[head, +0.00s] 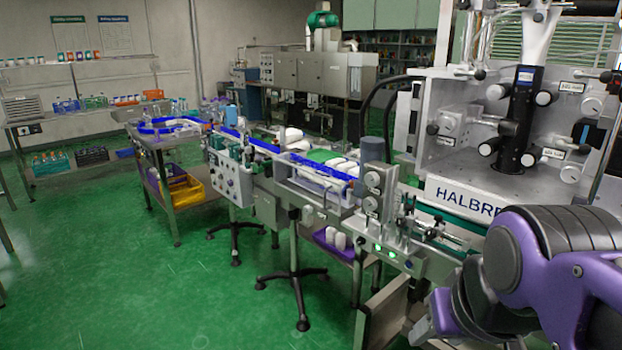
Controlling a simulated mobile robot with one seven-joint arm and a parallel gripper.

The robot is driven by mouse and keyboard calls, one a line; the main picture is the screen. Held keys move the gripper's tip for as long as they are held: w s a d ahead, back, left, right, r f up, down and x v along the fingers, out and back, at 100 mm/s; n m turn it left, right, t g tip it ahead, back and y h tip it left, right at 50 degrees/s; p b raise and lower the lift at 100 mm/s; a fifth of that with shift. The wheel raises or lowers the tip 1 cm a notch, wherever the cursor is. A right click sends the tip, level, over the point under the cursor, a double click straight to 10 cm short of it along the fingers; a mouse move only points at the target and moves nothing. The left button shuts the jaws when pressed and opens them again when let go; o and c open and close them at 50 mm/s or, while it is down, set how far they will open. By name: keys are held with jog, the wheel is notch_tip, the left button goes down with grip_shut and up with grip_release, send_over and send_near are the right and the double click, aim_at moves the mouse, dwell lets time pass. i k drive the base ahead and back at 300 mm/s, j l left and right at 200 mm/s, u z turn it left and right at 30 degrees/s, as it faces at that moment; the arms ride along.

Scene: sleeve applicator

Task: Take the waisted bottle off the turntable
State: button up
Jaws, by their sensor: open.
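What looks like the turntable (152,137) stands at the far left end of the line, a round top with a blue rim on a metal stand. Small items show near it, too small to tell apart, so I cannot make out the waisted bottle. My purple and grey arm (540,270) fills the lower right corner, far from the turntable. My gripper's fingers are not visible.
A conveyor line with blue rails (262,147) runs from the turntable to the large labelling machine (465,200) at right. An orange crate (190,193) sits under the turntable end. Black-footed stands (292,275) reach the floor. The green floor (130,270) at left is clear.

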aim_at(146, 118)
jog(key=i+j+u, duration=0.5)
jog(key=u, duration=0.35)
jog(key=i+u, duration=0.45)
jog(key=i, duration=1.9)
jog(key=i+j+z, duration=0.1)
jog(key=i, duration=1.05)
jog(key=i+j+z, duration=0.1)
jog(key=i+z, duration=0.15)
jog(key=i, duration=0.35)
jog(key=i+j+z, duration=0.1)
jog(key=z, duration=0.35)
jog(key=i+j+z, duration=0.1)
jog(key=z, duration=0.4)
jog(key=i+j+z, duration=0.25)
jog(key=j+z, duration=0.25)
jog(key=j, duration=0.25)
jog(key=i+j+z, duration=0.1)
jog(key=j, duration=0.3)
jog(key=i+j+z, duration=0.1)
jog(key=j, duration=0.3)
